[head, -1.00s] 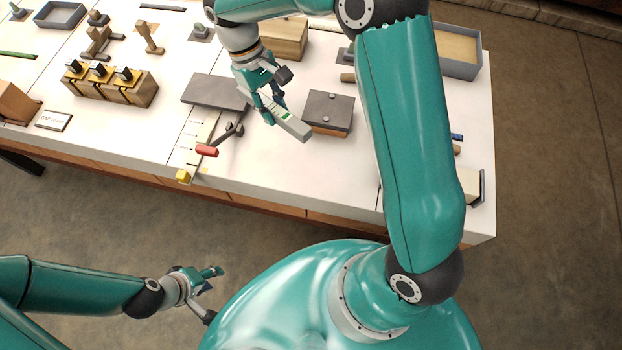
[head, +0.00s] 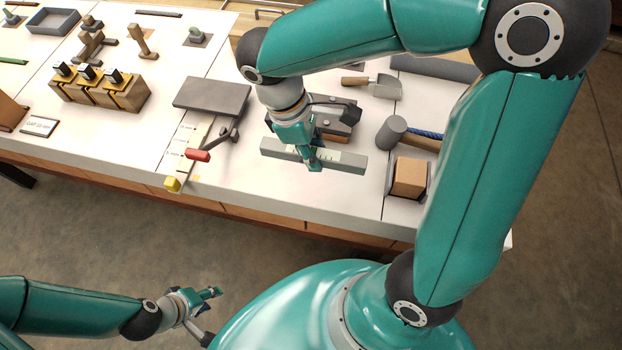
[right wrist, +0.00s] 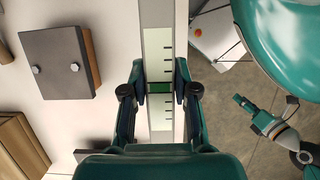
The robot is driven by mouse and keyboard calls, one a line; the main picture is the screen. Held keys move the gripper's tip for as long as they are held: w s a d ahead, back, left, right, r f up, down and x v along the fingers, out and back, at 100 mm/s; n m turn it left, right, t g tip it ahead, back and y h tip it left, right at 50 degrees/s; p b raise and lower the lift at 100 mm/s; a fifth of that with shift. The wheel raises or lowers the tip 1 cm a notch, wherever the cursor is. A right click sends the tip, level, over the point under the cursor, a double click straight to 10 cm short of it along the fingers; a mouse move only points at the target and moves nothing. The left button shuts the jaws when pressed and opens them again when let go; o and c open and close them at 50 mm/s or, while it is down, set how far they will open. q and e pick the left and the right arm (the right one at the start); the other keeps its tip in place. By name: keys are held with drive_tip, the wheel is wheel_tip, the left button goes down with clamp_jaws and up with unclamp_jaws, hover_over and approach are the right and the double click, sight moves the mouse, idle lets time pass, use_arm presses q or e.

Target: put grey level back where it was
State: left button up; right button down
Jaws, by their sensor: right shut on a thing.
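The grey level (head: 342,160) is a long grey bar with a pale face and a green vial. My right gripper (head: 312,160) is shut on it near its middle and holds it lengthwise left to right over the front part of the table. In the right wrist view the level (right wrist: 160,50) runs up and down between both fingers of the right gripper (right wrist: 160,92). I cannot tell whether the level touches the table. My left gripper (head: 208,306) hangs off the table at the lower left, empty, with its fingers apart.
A dark-topped block with two bolts (right wrist: 57,62) lies just beside the level.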

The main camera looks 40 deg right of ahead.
sight(295, 148)
wheel_tip(295, 148, down, 10)
drive_tip(key=shift+b, duration=0.55)
drive_tip(key=shift+f+b, duration=0.55)
drive_tip(key=shift+f, duration=0.1)
drive_tip(key=c, duration=0.9)
unclamp_jaws()
drive_tip(key=shift+r+p, duration=0.5)
drive_tip(key=shift+r, duration=0.05)
drive_tip(key=p+v, duration=0.1)
drive_tip(key=v, duration=1.1)
drive_tip(key=shift+r, duration=0.15)
